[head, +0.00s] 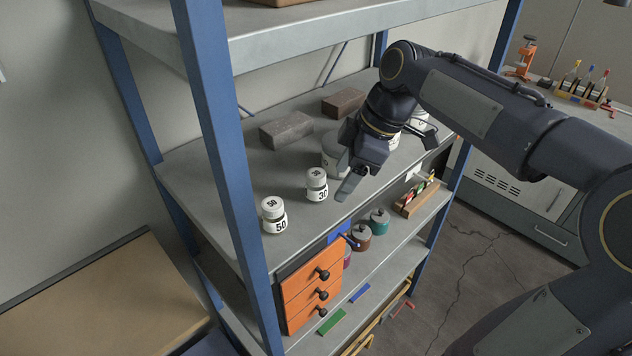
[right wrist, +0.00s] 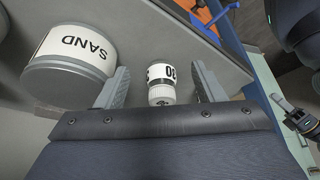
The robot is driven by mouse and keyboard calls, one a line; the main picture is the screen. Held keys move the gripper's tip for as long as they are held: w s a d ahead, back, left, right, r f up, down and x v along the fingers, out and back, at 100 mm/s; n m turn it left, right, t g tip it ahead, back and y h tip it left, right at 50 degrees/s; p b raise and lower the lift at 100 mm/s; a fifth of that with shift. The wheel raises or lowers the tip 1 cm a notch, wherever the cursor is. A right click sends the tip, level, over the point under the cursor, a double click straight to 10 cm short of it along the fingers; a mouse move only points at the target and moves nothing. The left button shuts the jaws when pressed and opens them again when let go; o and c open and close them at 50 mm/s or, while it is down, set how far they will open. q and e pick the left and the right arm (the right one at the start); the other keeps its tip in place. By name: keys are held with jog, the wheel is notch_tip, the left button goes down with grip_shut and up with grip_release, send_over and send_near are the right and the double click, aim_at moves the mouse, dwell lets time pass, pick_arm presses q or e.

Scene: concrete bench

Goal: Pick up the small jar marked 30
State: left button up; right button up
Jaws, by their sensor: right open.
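The small jar marked 30 (head: 316,187) is white with a white lid and stands upright on the grey shelf. My right gripper (head: 350,182) is open and empty, just right of this jar in the head view. In the right wrist view the jar (right wrist: 161,88) shows in the gap between the two open fingers (right wrist: 160,72), with clear room on both sides. Its label reads upside down there. A similar jar marked 50 (head: 273,215) stands to its left in the head view.
A large jar marked SAND (right wrist: 70,62) stands close beside one finger in the right wrist view. Two bricks (head: 286,130) (head: 344,102) lie further back. A blue post (head: 220,150) rises at the shelf's front left. An orange drawer unit (head: 312,290) stands below.

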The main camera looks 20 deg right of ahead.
aim_at(318, 173)
jog(key=shift+w+a, duration=0.3)
jog(key=shift+a, duration=0.05)
jog(key=a, duration=0.1)
jog(key=w+a+p, duration=0.1)
jog(key=w+a, duration=0.1)
jog(key=shift+a+f+p, duration=0.3)
jog(key=shift+a+f, duration=0.1)
jog(key=shift+f, duration=0.2)
jog(key=c, duration=1.1)
